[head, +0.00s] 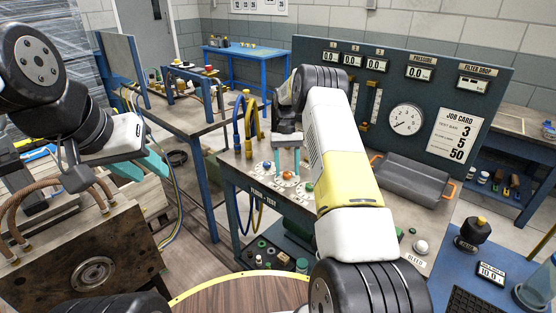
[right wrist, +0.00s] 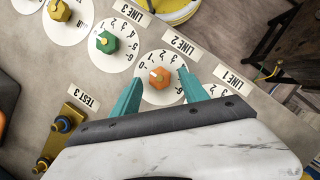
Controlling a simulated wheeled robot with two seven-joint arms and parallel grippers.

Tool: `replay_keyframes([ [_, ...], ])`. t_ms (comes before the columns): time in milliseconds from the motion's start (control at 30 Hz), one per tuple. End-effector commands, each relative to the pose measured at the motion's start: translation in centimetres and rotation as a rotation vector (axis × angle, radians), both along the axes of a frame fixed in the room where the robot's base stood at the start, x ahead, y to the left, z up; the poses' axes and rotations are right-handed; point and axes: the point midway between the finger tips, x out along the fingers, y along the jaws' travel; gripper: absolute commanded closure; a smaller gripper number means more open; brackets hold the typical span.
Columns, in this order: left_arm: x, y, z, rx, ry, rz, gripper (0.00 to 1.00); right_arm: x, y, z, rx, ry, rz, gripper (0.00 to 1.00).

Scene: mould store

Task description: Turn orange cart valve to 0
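The orange valve knob (right wrist: 160,77) stands on a white numbered dial on the grey cart top in the right wrist view. A small pale mark on it points up and left, towards the low numbers; I cannot read the exact one. It is small in the head view (head: 287,175). My right gripper (right wrist: 160,79) is open, its teal fingers on either side of the orange knob with gaps visible. In the head view the right gripper (head: 287,167) hangs over the dials. My left gripper (head: 141,167) is open and empty at the left, away from the cart.
A green knob (right wrist: 106,42) and a yellow knob (right wrist: 60,10) have their own dials beside the orange one.

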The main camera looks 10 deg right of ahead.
Motion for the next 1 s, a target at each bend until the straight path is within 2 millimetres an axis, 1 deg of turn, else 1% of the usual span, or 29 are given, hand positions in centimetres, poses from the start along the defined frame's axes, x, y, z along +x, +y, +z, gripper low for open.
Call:
replay_keyframes([
  [267,0.0,0.0,0.0,0.000,0.000,0.000,0.66,0.1,0.0,0.2,0.001,0.001,0.000,0.49],
  [367,0.0,0.0,0.0,0.000,0.000,0.000,0.66,0.5,0.0,1.0,0.000,-0.001,-0.001,0.49],
  [600,0.0,0.0,0.0,0.000,0.000,0.000,0.66,2.1,-0.2,4.9,0.000,-0.002,-0.001,0.49],
  [700,0.0,0.0,0.0,0.000,0.000,0.000,0.66,2.6,-0.3,6.0,0.000,-0.001,-0.001,0.49],
  [833,0.0,0.0,0.0,0.000,0.000,0.000,0.66,2.9,-0.3,6.8,0.000,0.001,0.000,0.49],
  [1000,0.0,0.0,0.0,0.000,0.000,0.000,0.66,3.0,-0.3,7.2,0.000,0.001,0.000,0.49],
])
